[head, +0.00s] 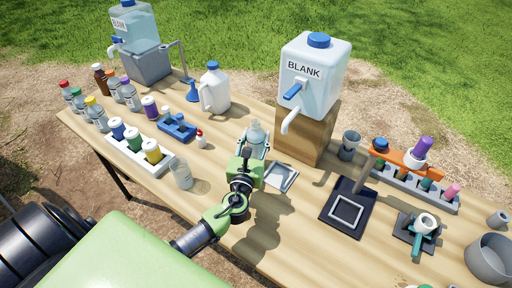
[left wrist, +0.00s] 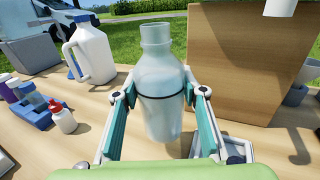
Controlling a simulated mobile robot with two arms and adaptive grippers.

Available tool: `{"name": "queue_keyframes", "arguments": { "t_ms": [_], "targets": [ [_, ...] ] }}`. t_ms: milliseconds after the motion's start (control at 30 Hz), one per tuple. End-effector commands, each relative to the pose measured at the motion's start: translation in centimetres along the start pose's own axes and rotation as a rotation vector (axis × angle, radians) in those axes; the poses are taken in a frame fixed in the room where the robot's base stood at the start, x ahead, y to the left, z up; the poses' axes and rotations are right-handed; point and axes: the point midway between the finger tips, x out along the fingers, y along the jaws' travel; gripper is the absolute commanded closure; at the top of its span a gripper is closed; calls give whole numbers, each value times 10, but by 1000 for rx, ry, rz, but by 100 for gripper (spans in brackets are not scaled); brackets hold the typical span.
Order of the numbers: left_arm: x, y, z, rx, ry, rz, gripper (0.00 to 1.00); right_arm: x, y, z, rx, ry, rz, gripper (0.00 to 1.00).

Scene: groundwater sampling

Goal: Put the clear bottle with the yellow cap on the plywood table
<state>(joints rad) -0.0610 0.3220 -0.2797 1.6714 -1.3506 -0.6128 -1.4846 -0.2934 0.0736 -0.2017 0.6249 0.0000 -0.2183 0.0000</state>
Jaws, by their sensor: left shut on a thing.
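The clear bottle with the yellow cap (head: 97,115) stands upright at the left end of the plywood table (head: 215,232), among other capped bottles. My left gripper (head: 254,148) is over the middle of the table, away from that bottle. It is shut on a different clear bottle (head: 257,133), which has an open neck and no visible cap. In the left wrist view this held bottle (left wrist: 160,85) is upright between the two teal finger pads (left wrist: 158,118), with a dark band around it. Whether its base touches the table is hidden. My right gripper is not in view.
A BLANK water container (head: 316,85) stands on a wooden block (head: 305,135) just behind the held bottle. The front middle is bare.

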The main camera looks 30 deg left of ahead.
Motion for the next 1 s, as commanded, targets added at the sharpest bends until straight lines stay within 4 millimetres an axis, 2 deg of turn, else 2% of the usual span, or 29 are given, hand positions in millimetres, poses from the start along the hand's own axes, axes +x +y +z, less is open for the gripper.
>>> {"name": "queue_keyframes", "arguments": {
  "t_ms": [233, 400, 833, 867, 900, 1000],
  "targets": [
    [15, 1, -18, 0, -2, 1, 89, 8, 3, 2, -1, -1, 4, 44],
    [13, 0, -42, 2, 0, 0, 89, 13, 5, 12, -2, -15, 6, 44],
    [12, 1, -49, 0, -2, 0, 89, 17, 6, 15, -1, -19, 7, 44],
    [12, 1, -48, 0, 0, 0, 56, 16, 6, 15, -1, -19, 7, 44],
    [12, 1, -48, 0, 0, 0, 46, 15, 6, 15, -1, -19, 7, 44],
    [12, 1, -48, 0, 0, 0, 44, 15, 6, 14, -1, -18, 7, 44]
  ]
}}
